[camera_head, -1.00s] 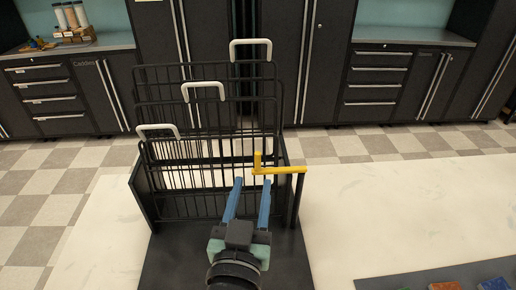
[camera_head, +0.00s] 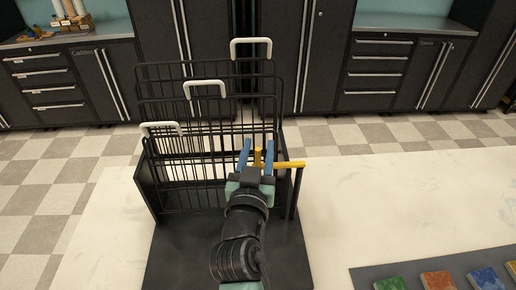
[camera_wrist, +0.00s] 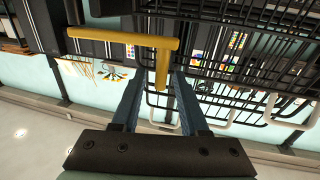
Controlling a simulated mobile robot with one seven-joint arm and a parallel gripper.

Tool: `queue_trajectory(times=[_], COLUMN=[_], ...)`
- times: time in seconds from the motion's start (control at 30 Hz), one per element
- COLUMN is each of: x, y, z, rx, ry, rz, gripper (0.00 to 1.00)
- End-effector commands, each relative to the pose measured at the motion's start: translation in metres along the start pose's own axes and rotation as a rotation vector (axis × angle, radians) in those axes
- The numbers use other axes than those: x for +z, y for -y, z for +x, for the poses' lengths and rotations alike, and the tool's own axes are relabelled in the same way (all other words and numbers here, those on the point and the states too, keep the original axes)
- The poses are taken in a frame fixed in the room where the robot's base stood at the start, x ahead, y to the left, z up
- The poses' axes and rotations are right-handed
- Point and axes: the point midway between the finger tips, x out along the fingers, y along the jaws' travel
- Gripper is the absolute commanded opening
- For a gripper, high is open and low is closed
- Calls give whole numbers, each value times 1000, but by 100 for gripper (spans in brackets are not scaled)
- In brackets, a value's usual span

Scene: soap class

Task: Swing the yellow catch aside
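The yellow catch (camera_head: 290,165) is a bar across the front right of a black wire rack, with a short peg at its left end. In the wrist view the bar (camera_wrist: 115,36) runs across the top, and its peg (camera_wrist: 162,68) points down the picture between my fingertips. My gripper (camera_head: 257,147) has two blue fingers, spread apart, one on each side of the peg. In the wrist view my gripper (camera_wrist: 160,75) is open; contact with the peg cannot be made out. The right finger hides part of the catch in the head view.
The black rack (camera_head: 150,185) holds upright wire panels with white handles (camera_head: 205,83). A black post (camera_head: 297,192) stands under the catch's right end. A grey tray (camera_head: 365,277) with coloured blocks (camera_head: 437,281) lies at the lower right. The white tabletop (camera_head: 380,200) between is bare.

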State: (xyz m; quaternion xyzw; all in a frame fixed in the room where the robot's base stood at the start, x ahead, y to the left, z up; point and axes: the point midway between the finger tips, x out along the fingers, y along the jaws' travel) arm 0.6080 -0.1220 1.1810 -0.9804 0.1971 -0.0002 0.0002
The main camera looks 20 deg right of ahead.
Motion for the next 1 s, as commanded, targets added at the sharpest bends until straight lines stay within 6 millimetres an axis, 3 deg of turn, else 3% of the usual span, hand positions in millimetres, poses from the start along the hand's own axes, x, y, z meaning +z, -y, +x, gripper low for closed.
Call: queue_trajectory(times=[0.03,0.23,1.0], x=[0,0,0], y=[0,0,0], z=[0,0,0], rx=[0,0,0], ry=[0,0,0], rz=[0,0,0], gripper=[33,0,0])
